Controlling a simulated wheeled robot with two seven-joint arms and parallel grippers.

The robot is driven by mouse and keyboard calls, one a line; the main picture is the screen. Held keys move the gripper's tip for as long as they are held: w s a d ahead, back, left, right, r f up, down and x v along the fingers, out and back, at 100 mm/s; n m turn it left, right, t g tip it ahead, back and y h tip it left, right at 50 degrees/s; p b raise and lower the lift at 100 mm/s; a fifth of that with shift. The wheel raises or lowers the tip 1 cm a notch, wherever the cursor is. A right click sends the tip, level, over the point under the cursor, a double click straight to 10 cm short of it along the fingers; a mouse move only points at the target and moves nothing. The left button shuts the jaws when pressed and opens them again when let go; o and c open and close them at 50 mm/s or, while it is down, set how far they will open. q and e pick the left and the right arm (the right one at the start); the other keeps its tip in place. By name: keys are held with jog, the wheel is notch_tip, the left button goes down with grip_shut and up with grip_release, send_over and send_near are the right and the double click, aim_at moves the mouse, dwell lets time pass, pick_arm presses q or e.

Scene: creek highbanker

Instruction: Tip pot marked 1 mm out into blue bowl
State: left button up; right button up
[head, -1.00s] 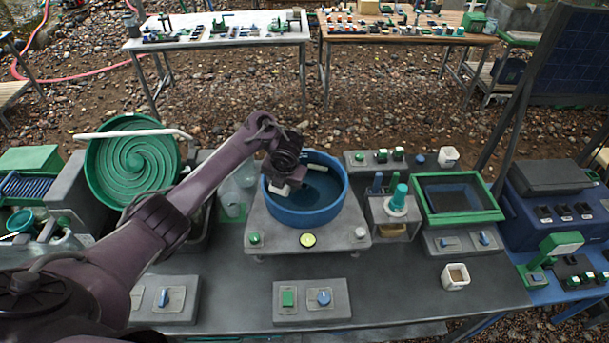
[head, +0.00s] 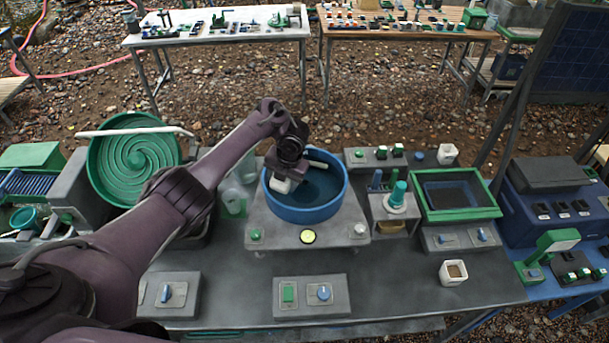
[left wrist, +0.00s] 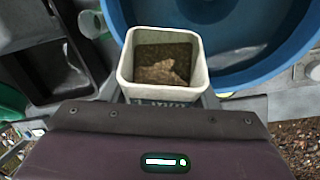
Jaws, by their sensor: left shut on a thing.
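My left gripper (head: 281,180) is shut on a small white square pot (head: 279,187) at the left side of the blue bowl (head: 328,205). In the left wrist view the pot (left wrist: 203,78) is open at the top and holds brown grit. Dark lettering on its near side is partly hidden, and I cannot read it for certain. The bowl (left wrist: 225,80) lies just beyond and to the right of the pot in that view. The bowl stands on a grey stand and looks dark blue inside. My right gripper is out of view.
Other white pots stand at the back (head: 448,154) and front right (head: 454,272). A green spiral wheel (head: 130,165) is at left. A green-framed tray (head: 458,213) and a holder with a teal-topped item (head: 397,195) are right of the bowl.

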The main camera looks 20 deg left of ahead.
pick_arm(q)
jog(key=shift+w+r+g, duration=0.2)
jog(key=shift+r+g, duration=0.05)
jog(key=shift+g, duration=0.15)
jog(key=shift+f+b, duration=0.15)
jog(key=shift+b, duration=0.55)
jog(key=shift+w+g, duration=0.1)
jog(key=shift+g, duration=0.3)
jog(key=shift+d+b, duration=0.1)
jog(key=shift+b, duration=0.2)
jog(key=shift+r, duration=0.25)
